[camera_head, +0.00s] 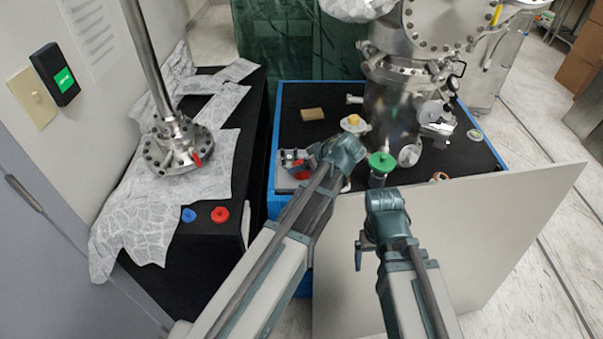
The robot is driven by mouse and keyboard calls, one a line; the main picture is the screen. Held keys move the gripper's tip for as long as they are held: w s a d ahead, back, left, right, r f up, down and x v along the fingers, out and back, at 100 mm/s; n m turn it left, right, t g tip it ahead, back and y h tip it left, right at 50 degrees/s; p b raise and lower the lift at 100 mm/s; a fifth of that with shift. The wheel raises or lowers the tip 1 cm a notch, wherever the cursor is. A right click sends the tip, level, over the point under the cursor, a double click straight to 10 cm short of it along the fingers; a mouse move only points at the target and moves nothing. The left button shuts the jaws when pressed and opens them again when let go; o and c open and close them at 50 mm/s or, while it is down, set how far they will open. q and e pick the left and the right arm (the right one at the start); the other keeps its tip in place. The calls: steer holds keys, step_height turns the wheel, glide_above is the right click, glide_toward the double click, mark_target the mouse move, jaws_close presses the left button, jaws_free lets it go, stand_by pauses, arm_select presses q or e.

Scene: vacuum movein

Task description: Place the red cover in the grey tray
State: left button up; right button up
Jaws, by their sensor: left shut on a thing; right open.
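My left gripper (294,162) reaches over the left edge of the blue-edged black table. It is shut on a red cover (302,171), which is partly hidden by the gripper and wrist. The grey tray (285,182) lies at that table edge, just below the held cover, and is mostly hidden by my arm. I cannot tell whether the cover touches the tray. Another red cover (220,214) lies on the black side table at the left. My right gripper (360,252) is open and empty in front of the white panel.
A blue cap (189,215) lies beside the loose red cover. A green-capped fitting (381,163), an orange-topped part (353,121) and a tan block (312,114) are on the blue-edged table. A steel chamber (392,95) stands behind. A white panel (490,235) leans in front.

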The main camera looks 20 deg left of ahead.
arm_select(q)
steer(key=shift+f+b, duration=0.45)
steer(key=shift+f, duration=0.45)
arm_select(e)
steer(key=shift+f, duration=0.9)
arm_select(q)
steer(key=shift+f, duration=0.15)
steer(key=o, duration=1.3)
arm_select(e)
steer(key=shift+f, duration=0.15)
